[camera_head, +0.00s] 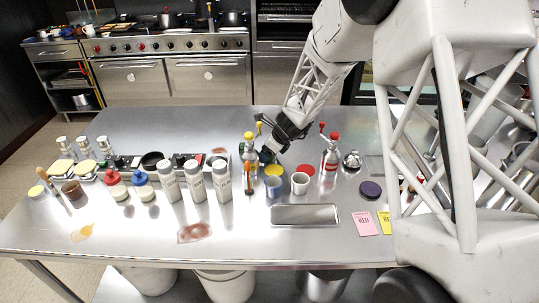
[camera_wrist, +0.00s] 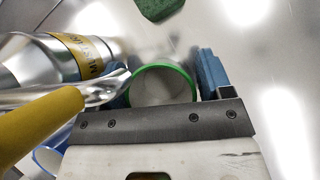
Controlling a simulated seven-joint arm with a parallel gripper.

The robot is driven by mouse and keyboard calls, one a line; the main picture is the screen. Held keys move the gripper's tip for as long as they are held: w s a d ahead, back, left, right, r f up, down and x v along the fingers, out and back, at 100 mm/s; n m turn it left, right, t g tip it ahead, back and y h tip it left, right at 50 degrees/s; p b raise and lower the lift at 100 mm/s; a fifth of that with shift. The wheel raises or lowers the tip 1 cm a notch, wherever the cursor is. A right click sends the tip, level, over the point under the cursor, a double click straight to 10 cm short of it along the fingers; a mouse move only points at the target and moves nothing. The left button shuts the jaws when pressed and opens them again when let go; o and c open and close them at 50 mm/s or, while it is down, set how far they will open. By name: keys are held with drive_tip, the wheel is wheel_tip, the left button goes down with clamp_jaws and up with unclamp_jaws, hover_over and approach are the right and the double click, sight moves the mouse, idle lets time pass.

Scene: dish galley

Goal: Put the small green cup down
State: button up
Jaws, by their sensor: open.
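The small green cup (camera_wrist: 162,68) shows in the wrist view as a round green rim with a pale inside. It is between the two blue finger pads of my gripper (camera_wrist: 166,82), which is open around it. The right pad (camera_wrist: 212,72) stands clear of the rim; the left pad is partly covered by a metal utensil, so contact there cannot be told. In the head view my gripper (camera_head: 267,156) is low over the table, behind the blue cup (camera_head: 273,188) and close to a yellow-capped bottle (camera_head: 250,150). The green cup cannot be made out there.
A utensil with a yellow handle (camera_wrist: 38,128) and a silver mustard bottle (camera_wrist: 60,58) crowd my gripper's left side. A white cup (camera_head: 300,184), a red disc (camera_head: 306,170) and a red-capped bottle (camera_head: 331,158) stand nearby. A metal tray (camera_head: 305,223) lies in front.

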drive_tip(key=c, duration=0.8)
drive_tip(key=shift+d+r, duration=0.1)
drive_tip(key=shift+r, duration=0.6)
drive_tip(key=d, duration=0.1)
drive_tip(key=s+d, duration=0.1)
drive_tip(key=d, duration=0.1)
drive_tip(key=shift+s+d+r, duration=0.15)
drive_tip(key=shift+s+d, duration=0.15)
drive_tip(key=shift+d, duration=0.05)
wheel_tip(320, 180, up, 13)
drive_tip(key=shift+a+r, duration=0.1)
drive_tip(key=shift+r, duration=0.1)
